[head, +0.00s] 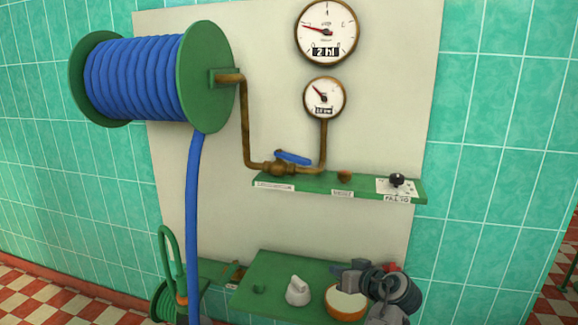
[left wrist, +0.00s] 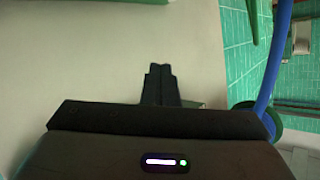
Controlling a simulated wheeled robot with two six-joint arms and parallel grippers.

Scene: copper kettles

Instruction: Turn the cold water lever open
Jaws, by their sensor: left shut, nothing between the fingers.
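The blue lever (head: 293,158) sits on a brass valve (head: 278,168) in the copper pipe, above the green shelf. It slants slightly down to the right, roughly along the pipe. My left gripper (head: 343,276) is at the lower right of the head view, well below and to the right of the lever, and apart from it. Its dark fingers (left wrist: 161,84) are shut and empty in the left wrist view, in front of the pale panel. The lever cannot be made out in the wrist view. My right gripper does not show.
A green reel with blue hose (head: 135,78) is at upper left; its hose (head: 194,220) hangs down. Two gauges (head: 326,32) (head: 324,97) are above the shelf (head: 330,187), which bears a black knob (head: 397,180). Below, a green surface (head: 262,275) bears a white knob (head: 297,290) and a round bowl-like thing (head: 345,304).

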